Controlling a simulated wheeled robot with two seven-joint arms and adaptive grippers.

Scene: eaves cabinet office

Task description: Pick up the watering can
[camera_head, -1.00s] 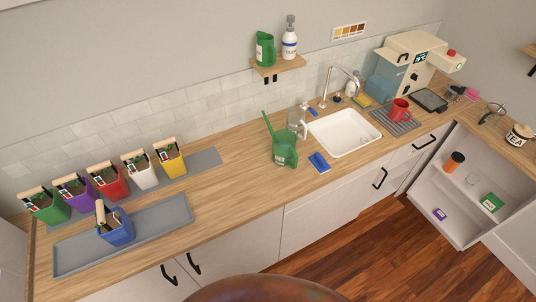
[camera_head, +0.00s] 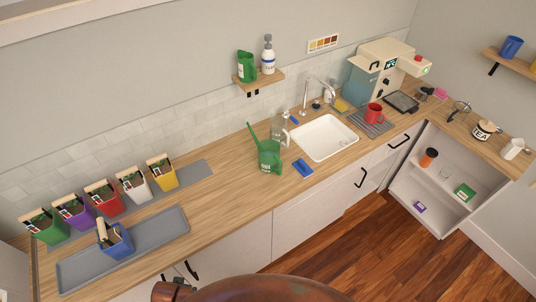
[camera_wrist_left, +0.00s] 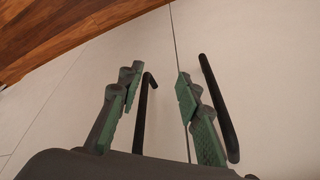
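The green watering can (camera_head: 269,157) stands upright on the wooden counter, left of the sink, with its long spout pointing up and to the left. My left gripper (camera_wrist_left: 158,90) shows in the left wrist view with its two green-padded fingers apart and nothing between them. It faces the white cabinet fronts and their black handles, and the watering can is not in that view. Neither gripper shows in the head view. My right gripper is in no view.
The white sink (camera_head: 325,138) is to the right. A grey tray (camera_head: 80,273) holds a blue pot (camera_head: 117,243) at left. The counter between tray and can is clear.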

